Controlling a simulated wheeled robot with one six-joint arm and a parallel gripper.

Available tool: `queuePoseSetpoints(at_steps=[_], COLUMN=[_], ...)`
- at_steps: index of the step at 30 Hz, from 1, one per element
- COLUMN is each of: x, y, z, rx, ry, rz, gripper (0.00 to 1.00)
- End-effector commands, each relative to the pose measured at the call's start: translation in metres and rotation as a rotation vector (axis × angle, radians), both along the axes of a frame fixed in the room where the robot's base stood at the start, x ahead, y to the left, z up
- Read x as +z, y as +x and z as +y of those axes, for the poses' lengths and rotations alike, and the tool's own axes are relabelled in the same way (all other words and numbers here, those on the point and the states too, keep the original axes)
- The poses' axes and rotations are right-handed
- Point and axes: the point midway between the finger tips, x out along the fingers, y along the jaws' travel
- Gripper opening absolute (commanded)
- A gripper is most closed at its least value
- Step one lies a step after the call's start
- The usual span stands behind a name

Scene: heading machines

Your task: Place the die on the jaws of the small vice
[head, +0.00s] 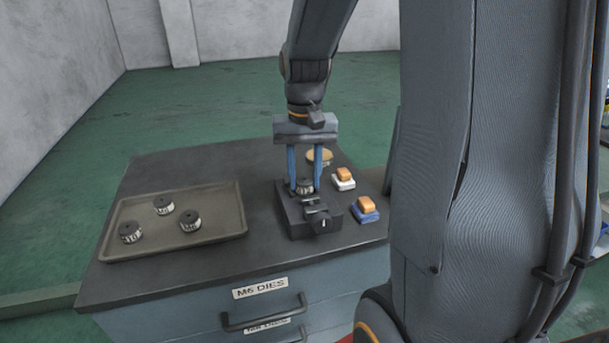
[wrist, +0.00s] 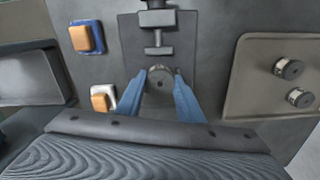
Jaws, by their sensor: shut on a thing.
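The small vice (head: 304,217) is dark and stands on the cabinet top, with its screw end toward the front. My gripper (head: 304,188) points straight down over it, its two blue fingers shut on a die (head: 305,186). The die is a short dark cylinder with a pale marked side. It is at the vice's jaws; I cannot tell whether it rests on them or is just above. In the wrist view the die (wrist: 159,85) shows between the fingertips, and the vice (wrist: 181,58) lies around and beyond it.
A tray (head: 118,247) at the left holds three similar dies (head: 190,221). Bare top lies between tray and vice.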

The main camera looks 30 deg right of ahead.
Motion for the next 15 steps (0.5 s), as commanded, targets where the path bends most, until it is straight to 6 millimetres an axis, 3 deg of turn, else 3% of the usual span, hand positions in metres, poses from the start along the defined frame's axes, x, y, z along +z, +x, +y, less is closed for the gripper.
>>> queuePoseSetpoints(at_steps=[8, 9, 11, 15], x=[-0.0028, -0.0026, -0.0024, -0.0023], y=[0.0002, 0.0000, 0.0000, 0.0001], z=[-0.0001, 0.0000, 0.0000, 0.0000], rx=[0.000, 0.000, 0.000, 0.000], ry=[0.000, 0.000, 0.000, 0.000], rz=[0.000, 0.001, 0.000, 0.000], gripper=[0.00, 0.40, 0.50, 0.52])
